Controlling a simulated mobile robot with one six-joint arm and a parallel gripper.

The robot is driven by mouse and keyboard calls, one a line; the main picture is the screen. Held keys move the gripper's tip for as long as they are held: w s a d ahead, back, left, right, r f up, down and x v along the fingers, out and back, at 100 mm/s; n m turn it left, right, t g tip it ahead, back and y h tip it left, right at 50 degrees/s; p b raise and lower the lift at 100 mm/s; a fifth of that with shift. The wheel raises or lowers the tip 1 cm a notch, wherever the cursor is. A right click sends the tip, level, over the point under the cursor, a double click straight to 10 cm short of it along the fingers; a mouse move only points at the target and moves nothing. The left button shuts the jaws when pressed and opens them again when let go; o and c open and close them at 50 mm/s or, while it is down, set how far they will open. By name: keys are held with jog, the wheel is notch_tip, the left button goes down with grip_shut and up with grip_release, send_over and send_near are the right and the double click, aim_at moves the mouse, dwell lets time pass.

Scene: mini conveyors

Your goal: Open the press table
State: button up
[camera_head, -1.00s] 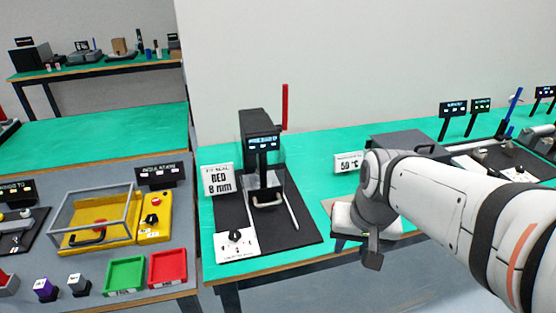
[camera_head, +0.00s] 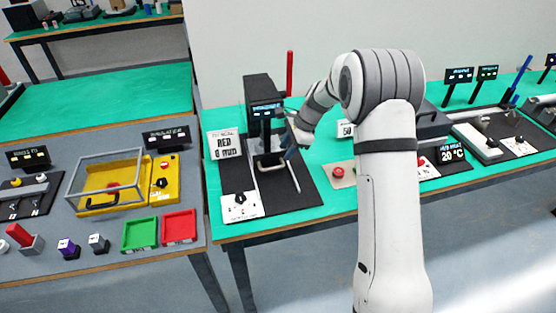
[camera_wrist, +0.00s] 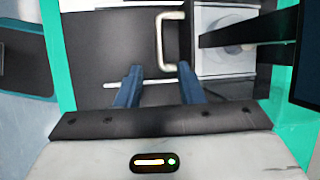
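The press (camera_head: 262,92) is a dark upright machine with a small screen, standing on a black base plate (camera_head: 281,192) on the green table. Its pale U-shaped handle (camera_head: 268,161) is low at the front of the press. In the wrist view the handle (camera_wrist: 162,40) lies ahead of the fingertips, roughly in line with the gap between them. My gripper (camera_head: 289,146) is beside the press front, close to the handle. I cannot tell the exact distance to the handle.
A white knob panel (camera_head: 240,207) sits at the front left of the press. A sign reading RED 8 mm (camera_head: 224,145) stands left of it, and a red upright bar (camera_head: 290,74) behind. A red button (camera_head: 338,171) lies to the right.

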aim_at(278, 167)
jog(key=p+x, duration=0.1)
jog(key=x, duration=0.7)
jog(key=shift+r, duration=0.1)
grip_shut()
dwell(0.5)
